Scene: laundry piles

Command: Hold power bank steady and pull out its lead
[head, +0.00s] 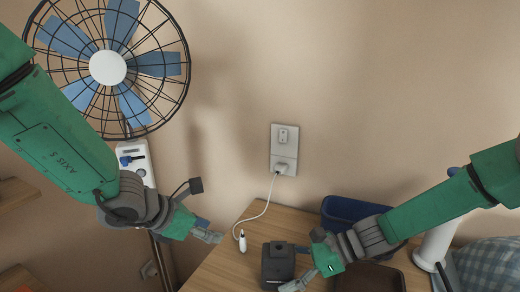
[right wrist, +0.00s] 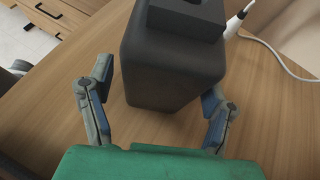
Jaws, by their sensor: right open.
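A dark boxy block, which looks like the power bank (head: 277,265), stands on the wooden table; it also fills the upper middle of the right wrist view (right wrist: 170,65). A white lead (head: 266,205) runs from a plug in the wall socket down to a slim white piece (head: 243,242) beside the block. My right gripper (head: 298,268) is open, with one finger on either side of the block's near end in the right wrist view (right wrist: 158,90). My left gripper (head: 212,232) is left of the white piece, apart from the block; its opening is unclear.
A blue bin (head: 343,211) and a dark brown tray (head: 398,279) are right of the block, partly behind my right arm. A fan (head: 108,67) stands at the left. A white lamp-like stand (head: 436,246) is at the right. The table's left front is bare.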

